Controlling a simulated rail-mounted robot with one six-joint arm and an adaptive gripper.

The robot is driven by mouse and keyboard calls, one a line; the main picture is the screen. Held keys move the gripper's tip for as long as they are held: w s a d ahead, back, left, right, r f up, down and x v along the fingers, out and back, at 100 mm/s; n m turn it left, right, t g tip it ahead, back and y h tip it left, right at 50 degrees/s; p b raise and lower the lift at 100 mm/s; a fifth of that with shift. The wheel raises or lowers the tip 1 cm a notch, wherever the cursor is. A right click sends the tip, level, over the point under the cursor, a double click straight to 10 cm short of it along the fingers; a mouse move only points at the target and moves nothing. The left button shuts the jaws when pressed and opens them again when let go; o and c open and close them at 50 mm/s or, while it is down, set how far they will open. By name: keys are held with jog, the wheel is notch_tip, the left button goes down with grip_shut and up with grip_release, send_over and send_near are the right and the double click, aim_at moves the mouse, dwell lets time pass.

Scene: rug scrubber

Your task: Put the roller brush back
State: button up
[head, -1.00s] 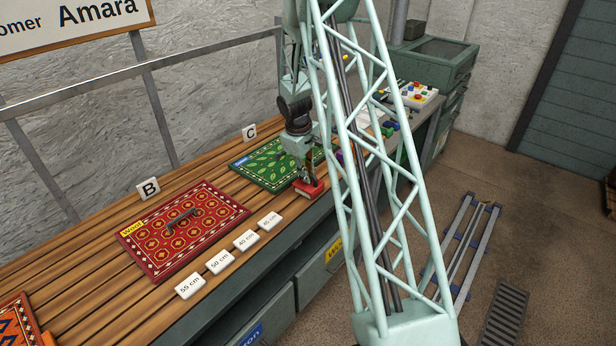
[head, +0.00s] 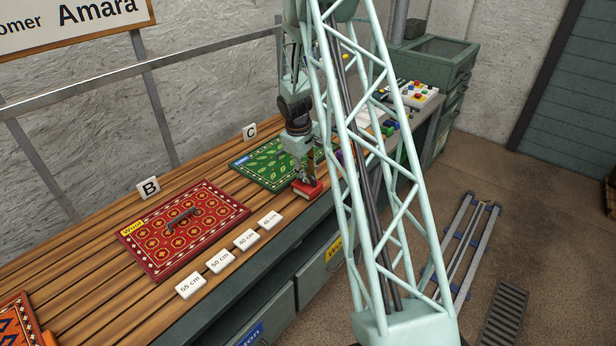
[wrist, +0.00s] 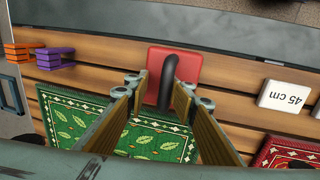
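A red block (wrist: 176,66) with a black upright handle (wrist: 167,82) sits on the bench near its front edge. In the head view the red block (head: 306,190) is directly below my gripper (head: 309,179). In the wrist view my gripper (wrist: 161,84) is open, with one finger on each side of the black handle. A gap shows between the left finger and the handle; the right finger is close to it, and I cannot tell whether they touch. I cannot tell whether this handled block is the roller brush; nothing else is plainly one.
A green leaf-patterned rug (head: 262,170) lies behind the block. A red rug (head: 180,235) with a dark handled piece (head: 182,219) on it lies to the left. Size cards, including 45 cm (wrist: 285,96), line the front. Orange (wrist: 16,56) and purple (wrist: 55,57) blocks sit at the other side.

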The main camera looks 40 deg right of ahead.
aim_at(305, 184)
jog(key=shift+r+p, duration=0.35)
jog(key=shift+r, duration=0.2)
notch_tip(305, 184, up, 12)
jog(key=a, duration=0.2)
jog(key=shift+s+a+f, duration=0.15)
jog(key=shift+f, duration=0.1)
jog(key=shift+a+r, duration=0.1)
dwell(0.5)
jog(key=s+a+r+t, duration=0.1)
jog(key=s+a+r, duration=0.4)
jog(key=a+r, duration=0.35)
jog(key=s+a+r+m, duration=0.1)
jog(key=s+a+r, duration=0.4)
jog(key=a+r, duration=0.3)
jog(key=s+a+r+t, duration=0.1)
jog(key=s+a+r, duration=0.3)
jog(key=a+r, duration=0.45)
jog(key=s+a+r, duration=0.2)
jog(key=s+a, duration=0.3)
jog(key=s, duration=0.5)
jog(key=s+a+r+t+y, duration=0.1)
jog(key=s+a, duration=0.4)
jog(key=s, duration=0.5)
jog(key=s+a+r+y, duration=0.1)
jog(key=s+a+r, duration=0.3)
jog(key=s, duration=0.5)
jog(key=shift+s+a+m+t, duration=0.3)
jog(key=shift+s+a+m, duration=0.1)
jog(key=shift+a, duration=0.4)
